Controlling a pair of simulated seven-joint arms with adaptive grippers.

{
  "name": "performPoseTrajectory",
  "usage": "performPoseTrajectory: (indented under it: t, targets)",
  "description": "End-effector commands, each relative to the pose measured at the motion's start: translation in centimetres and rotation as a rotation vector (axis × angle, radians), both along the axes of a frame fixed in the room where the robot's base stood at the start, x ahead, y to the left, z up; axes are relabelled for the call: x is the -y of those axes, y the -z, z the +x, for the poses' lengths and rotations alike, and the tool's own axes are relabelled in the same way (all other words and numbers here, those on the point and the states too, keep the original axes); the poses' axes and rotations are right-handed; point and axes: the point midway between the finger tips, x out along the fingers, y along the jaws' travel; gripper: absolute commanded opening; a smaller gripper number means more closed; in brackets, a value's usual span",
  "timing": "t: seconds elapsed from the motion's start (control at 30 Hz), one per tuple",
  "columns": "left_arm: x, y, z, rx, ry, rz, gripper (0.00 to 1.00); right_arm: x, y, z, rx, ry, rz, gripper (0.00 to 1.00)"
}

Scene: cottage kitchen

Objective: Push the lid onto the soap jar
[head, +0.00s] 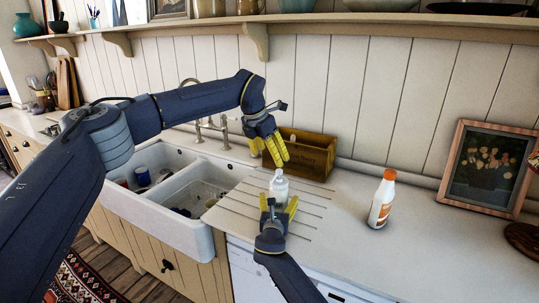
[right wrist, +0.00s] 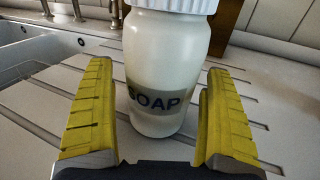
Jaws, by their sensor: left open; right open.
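The soap jar (head: 279,190), pale and marked SOAP, stands upright on the drainboard grooves; it fills the middle of the right wrist view (right wrist: 160,65). The white ribbed lid (right wrist: 175,4) is at the jar's top, cut off by the frame edge; I cannot tell how firmly it is seated. My right gripper (head: 278,204) is open, with its yellow fingers on either side of the jar and visible gaps to it in the right wrist view. My left gripper (head: 269,160) is open and empty, just above and behind the jar, pointing down.
A wooden box (head: 308,157) stands behind the jar against the wall. A white bottle with an orange cap (head: 381,203) stands to the right, before a framed picture (head: 487,172). The white sink (head: 165,226) is at left. The counter between jar and bottle is clear.

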Motion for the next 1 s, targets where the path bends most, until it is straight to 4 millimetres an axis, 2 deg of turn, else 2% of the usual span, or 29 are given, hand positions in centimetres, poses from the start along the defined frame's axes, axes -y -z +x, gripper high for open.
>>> performPoseTrajectory:
  t: [0.23, 0.7, 1.0]
  targets:
    - [0.0, 0.0, 0.0, 0.0, 0.0, 0.0, 0.76, -0.3, 0.1, -2.2, -0.001, -0.001, 0.002, 0.87]
    - [0.0, 0.0, 0.0, 0.0, 0.0, 0.0, 0.76, -1.0, 0.1, -9.7, -0.001, -0.001, 0.002, 0.87]
    - [0.0, 0.0, 0.0, 0.0, 0.0, 0.0, 0.76, -1.3, 0.1, -11.8, -0.001, -0.001, 0.001, 0.87]
